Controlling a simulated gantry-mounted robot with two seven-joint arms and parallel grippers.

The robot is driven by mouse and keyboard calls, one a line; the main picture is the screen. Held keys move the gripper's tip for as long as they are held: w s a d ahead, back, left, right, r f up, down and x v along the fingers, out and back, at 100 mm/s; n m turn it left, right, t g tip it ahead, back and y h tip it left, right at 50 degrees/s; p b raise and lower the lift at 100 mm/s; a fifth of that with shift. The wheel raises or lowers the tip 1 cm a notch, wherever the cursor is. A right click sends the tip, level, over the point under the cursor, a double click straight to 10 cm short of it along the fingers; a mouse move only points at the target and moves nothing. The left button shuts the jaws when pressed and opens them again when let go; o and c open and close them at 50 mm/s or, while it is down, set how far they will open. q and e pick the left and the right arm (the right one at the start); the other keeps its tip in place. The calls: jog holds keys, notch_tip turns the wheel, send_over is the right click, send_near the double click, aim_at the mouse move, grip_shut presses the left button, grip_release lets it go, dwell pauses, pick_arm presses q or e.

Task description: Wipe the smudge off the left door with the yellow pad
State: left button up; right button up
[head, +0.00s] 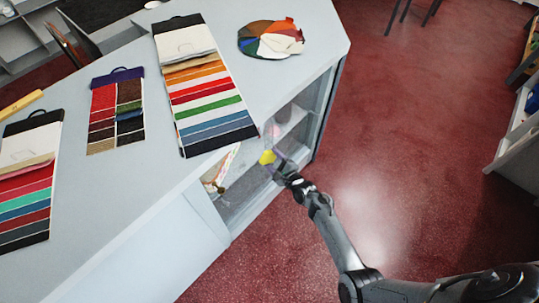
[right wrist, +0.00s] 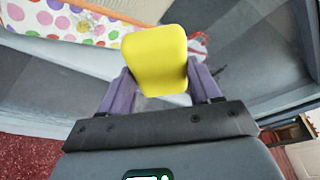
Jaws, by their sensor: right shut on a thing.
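The yellow pad (head: 266,157) is at the glazed front of the counter cabinet in the head view. It fills the middle of the right wrist view (right wrist: 154,58). My right gripper (head: 276,166) is shut on the pad, with a purple finger on either side of it in the right wrist view (right wrist: 160,88). The left door (head: 236,194) looks like the glass pane at the cabinet's left part. I cannot tell whether the pad touches the glass. A faint pinkish spot (head: 274,130) shows just above the pad; I cannot tell whether it is the smudge. My left gripper is not in view.
The grey counter (head: 215,35) holds striped swatch boards (head: 205,92), a dark swatch card (head: 116,112) and a round colour fan (head: 271,39). A polka-dot item (right wrist: 60,22) shows behind the pad. The red floor (head: 420,130) right of the cabinet is open.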

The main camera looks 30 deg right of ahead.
jog(key=shift+s, duration=0.1)
dwell(0.3)
jog(key=shift+s, duration=0.15)
jog(key=shift+s+d+r+p, duration=0.1)
jog(key=shift+s+d+p, duration=0.2)
jog(key=shift+s+p, duration=0.65)
jog(key=shift+s+d, duration=0.1)
jog(key=shift+s, duration=0.2)
jog(key=shift+f, duration=0.25)
